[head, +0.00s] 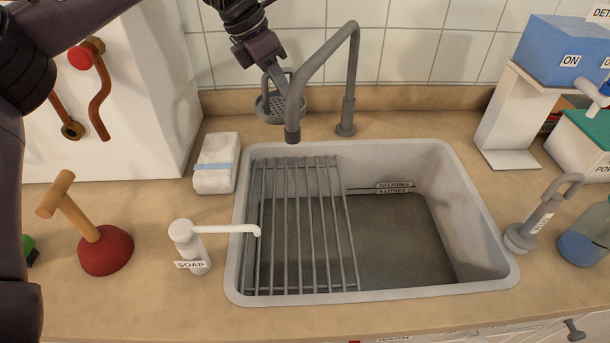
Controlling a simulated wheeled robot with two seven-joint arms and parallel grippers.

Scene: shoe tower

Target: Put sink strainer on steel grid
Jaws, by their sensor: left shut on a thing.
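The sink strainer (269,107) is a grey perforated disc with an upright handle, behind the sink and left of the faucet. My left gripper (274,75) reaches down from the top and is shut on the strainer's handle; the faucet pipe partly covers them. I cannot tell whether the strainer touches the counter. The steel grid (305,225) lies over the left part of the sink, in front of the strainer. My right gripper is not in view.
The grey faucet (347,95) arches beside the strainer. A white soap pump (195,245) extends its spout over the grid's left edge. A white block with a blue band (216,163) stands left of the sink (470,220). A red plunger (104,250) is further left.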

